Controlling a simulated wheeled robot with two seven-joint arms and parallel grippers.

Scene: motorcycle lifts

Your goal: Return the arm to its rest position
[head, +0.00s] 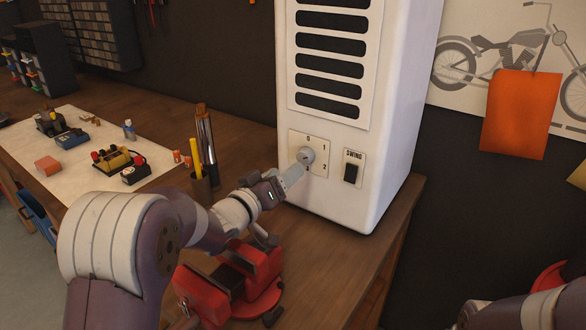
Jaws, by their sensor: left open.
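My left arm comes in from the lower left and reaches over the wooden bench (330,265). My left gripper (298,172) is at the front of a white fan or heater unit (398,110), right at its round grey knob (306,156). Its fingers are seen edge-on, and the gripper covers the lower left of the knob. I cannot tell whether they touch the knob. The knob sits on a plate marked 0, 1 and 2. Only part of my right arm shows at the lower right; its gripper is out of view.
A red vise (235,285) stands on the bench under my left forearm. A holder with a yellow pen and a metal tube (206,140) stands just left of the gripper. A black SWING switch (351,173) is right of the knob. Small parts lie on a pale mat (75,180).

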